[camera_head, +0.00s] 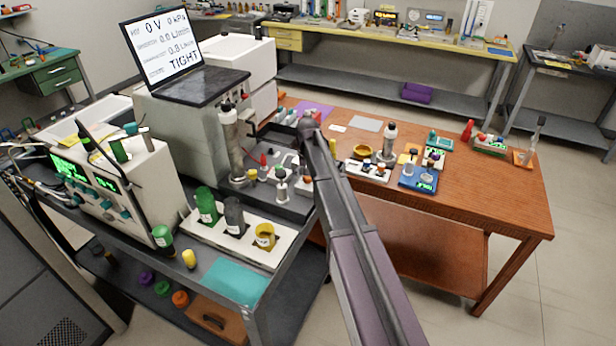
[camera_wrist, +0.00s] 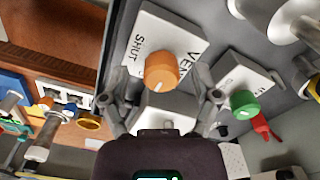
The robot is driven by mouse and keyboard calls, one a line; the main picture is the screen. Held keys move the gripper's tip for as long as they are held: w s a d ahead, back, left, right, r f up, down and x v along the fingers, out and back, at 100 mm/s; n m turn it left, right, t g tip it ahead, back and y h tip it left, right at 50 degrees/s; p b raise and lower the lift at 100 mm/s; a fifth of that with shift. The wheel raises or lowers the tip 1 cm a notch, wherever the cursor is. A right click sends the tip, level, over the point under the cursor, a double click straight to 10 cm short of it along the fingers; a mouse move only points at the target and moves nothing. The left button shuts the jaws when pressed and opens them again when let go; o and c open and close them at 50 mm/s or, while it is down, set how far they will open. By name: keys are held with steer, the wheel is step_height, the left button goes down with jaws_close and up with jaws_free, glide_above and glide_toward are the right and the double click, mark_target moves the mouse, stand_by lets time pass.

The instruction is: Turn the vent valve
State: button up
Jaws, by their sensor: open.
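The vent valve is an orange knob (camera_wrist: 161,71) on a white plate (camera_wrist: 150,22) in the wrist view. "SHUT" is printed on the plate's left side and "VENT", partly hidden, on its right. A short white mark on the knob points toward the bottom of the picture. My gripper (camera_wrist: 162,100) is open, one finger to the lower left of the knob and one to the lower right. The knob lies just beyond the fingertips, and I see no contact. In the head view my arm hides the gripper, and I cannot make out the knob clearly.
A green knob (camera_wrist: 244,104) on another white plate stands close to the right finger, with a red part (camera_wrist: 264,128) beside it. In the head view a laptop (camera_head: 163,50) reads "TIGHT". A wooden table (camera_head: 480,205) with small devices lies to the right.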

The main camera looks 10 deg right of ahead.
steer(key=shift+m, duration=0.5)
steer(key=m, duration=0.3)
steer(key=shift+m, duration=0.3)
steer(key=m, duration=0.4)
steer(key=shift+m, duration=0.3)
steer(key=m, duration=0.4)
steer(key=shift+m, duration=0.3)
steer(key=m, duration=0.4)
step_height(320, 180, up, 14)
steer(key=p, duration=1.4)
steer(key=s+f+n+b, duration=0.4)
steer(key=s+n, duration=0.5)
steer(key=s, duration=0.5)
steer(key=s+f+n+b, duration=0.4)
steer(key=s+n, duration=0.6)
steer(key=s, duration=0.5)
steer(key=shift+s, duration=0.25)
